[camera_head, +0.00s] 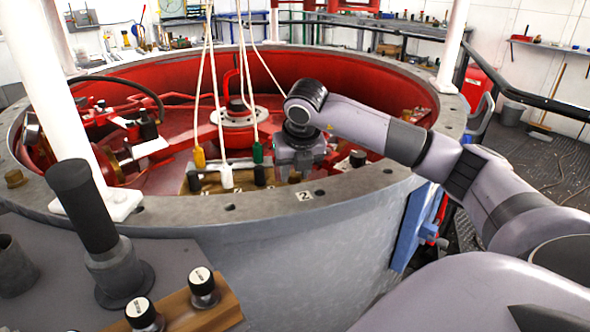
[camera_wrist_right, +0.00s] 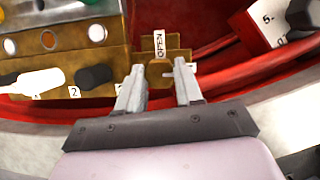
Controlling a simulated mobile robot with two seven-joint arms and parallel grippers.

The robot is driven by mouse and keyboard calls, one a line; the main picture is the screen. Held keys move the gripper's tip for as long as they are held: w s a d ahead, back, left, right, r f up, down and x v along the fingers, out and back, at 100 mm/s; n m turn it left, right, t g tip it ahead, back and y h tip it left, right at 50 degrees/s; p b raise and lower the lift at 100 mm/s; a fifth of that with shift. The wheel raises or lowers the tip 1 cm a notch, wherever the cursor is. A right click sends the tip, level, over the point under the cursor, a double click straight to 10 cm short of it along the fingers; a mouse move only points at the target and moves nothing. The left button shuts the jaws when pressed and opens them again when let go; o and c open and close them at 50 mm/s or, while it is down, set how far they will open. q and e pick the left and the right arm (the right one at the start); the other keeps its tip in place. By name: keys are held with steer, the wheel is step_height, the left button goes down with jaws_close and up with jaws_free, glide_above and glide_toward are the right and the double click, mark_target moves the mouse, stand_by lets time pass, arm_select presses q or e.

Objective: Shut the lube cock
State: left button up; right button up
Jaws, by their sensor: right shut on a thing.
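The lube cock (camera_wrist_right: 159,72) shows in the right wrist view as a small brass fitting between my right fingers, with a white tag reading OPEN (camera_wrist_right: 160,43) behind it. My right gripper (camera_wrist_right: 159,80) is closed on its small handle, with the two grey fingers on either side. In the head view my right gripper (camera_head: 301,170) reaches down inside the near rim of the red pit, to the right of the lever block. The cock is hidden there behind the wrist. My left gripper is in neither view.
A brass lever block (camera_wrist_right: 75,50) with a white lever (camera_wrist_right: 35,82) and a black lever (camera_wrist_right: 93,77) sits close beside the fingers. Cords rise from the yellow (camera_head: 199,157), white and green levers. The grey ring rim (camera_head: 260,205) passes below my right arm.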

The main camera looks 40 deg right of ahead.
steer(key=o, duration=1)
steer(key=shift+r, duration=0.1)
steer(key=p+v, duration=0.1)
steer(key=v, duration=0.6)
